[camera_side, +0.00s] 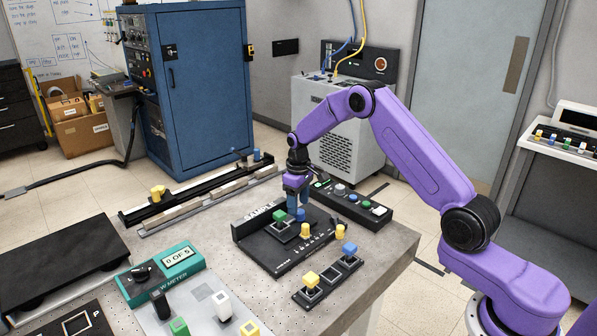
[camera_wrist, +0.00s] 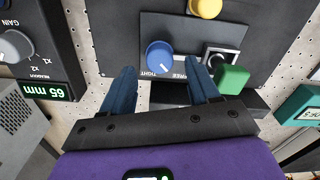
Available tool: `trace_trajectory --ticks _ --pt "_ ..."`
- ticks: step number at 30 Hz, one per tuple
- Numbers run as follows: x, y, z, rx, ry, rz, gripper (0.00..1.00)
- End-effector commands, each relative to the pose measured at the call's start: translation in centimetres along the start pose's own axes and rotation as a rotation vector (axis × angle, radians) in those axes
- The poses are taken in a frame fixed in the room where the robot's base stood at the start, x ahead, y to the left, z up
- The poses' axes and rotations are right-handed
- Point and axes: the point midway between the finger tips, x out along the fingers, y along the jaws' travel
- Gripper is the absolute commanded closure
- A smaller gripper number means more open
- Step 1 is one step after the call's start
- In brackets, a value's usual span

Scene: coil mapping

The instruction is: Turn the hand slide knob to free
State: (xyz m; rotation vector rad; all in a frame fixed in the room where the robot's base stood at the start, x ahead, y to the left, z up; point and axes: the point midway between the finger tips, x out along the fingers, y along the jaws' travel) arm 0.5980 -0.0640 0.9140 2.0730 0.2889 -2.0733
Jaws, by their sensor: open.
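The blue round knob (camera_wrist: 160,57) sits on a dark grey plate, with the words TIGHT and FREE printed along its near edge. Which word its pointer faces is too small to tell. It also shows in the side view (camera_side: 301,215), just below my fingers. My gripper (camera_wrist: 162,72) is open, with one blue finger on each side, and the knob shows beyond and between the fingertips in the wrist view. In the side view my gripper (camera_side: 298,207) points down over the dark board. I cannot tell whether the fingers touch the knob.
A green block (camera_wrist: 233,79) on a square mount stands close to my right fingertip in the wrist view. A yellow knob (camera_wrist: 206,7) lies farther along the board. A dark box with a GAIN knob (camera_wrist: 14,46) and a 65 mm display is at the left.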

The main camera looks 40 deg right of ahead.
Motion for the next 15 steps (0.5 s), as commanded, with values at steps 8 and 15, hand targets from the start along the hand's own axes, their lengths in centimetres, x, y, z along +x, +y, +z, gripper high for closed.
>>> trace_trajectory --ticks 8,15 --pt "-6.0 0.0 -0.1 0.000 0.006 0.002 0.40" --pt "-10.9 0.0 -0.1 -0.001 0.005 0.002 0.40"
